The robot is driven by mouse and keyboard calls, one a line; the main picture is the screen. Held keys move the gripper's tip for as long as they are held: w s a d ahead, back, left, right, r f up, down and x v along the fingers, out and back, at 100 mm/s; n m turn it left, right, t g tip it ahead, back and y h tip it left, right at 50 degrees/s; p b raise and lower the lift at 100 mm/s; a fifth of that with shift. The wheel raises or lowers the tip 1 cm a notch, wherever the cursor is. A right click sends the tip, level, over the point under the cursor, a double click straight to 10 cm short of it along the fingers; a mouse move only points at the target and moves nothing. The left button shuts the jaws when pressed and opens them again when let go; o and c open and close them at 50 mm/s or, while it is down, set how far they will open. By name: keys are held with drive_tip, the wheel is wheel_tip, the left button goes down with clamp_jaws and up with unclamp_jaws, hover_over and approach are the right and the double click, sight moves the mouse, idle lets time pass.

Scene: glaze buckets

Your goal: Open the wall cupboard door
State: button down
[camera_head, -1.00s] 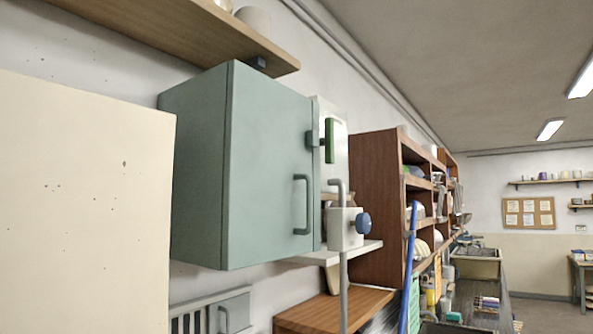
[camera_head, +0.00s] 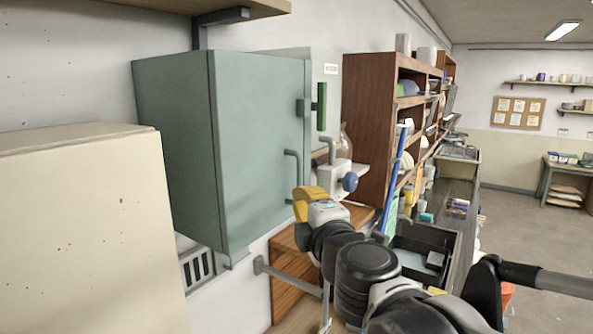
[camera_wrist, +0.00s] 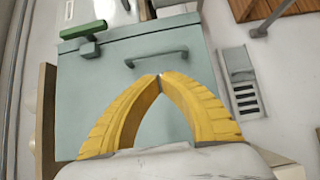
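The wall cupboard (camera_head: 175,150) is grey-green and hangs on the wall. Its door (camera_head: 260,130) looks closed. A grey bar handle (camera_head: 293,165) is low on the door's right side; the wrist view shows this handle (camera_wrist: 157,58) just beyond my fingertips. In the head view my gripper (camera_head: 302,193) is by the handle's lower end; contact cannot be told.
A cream box-like block (camera_head: 90,230) stands at the left front. A wooden shelf (camera_head: 215,6) is above the cupboard. A valve with a blue knob (camera_head: 349,182) and a brown shelf unit (camera_head: 368,125) are to the right. A vent (camera_head: 197,268) is below.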

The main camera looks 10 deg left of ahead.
sight(286, 180)
drive_tip(key=p+x, duration=0.1)
drive_tip(key=x, duration=0.9)
drive_tip(key=shift+d+f+p, duration=0.1)
drive_tip(key=shift+p, duration=0.25)
drive_tip(key=shift+d+h, duration=0.15)
drive_tip(key=shift+h, duration=0.15)
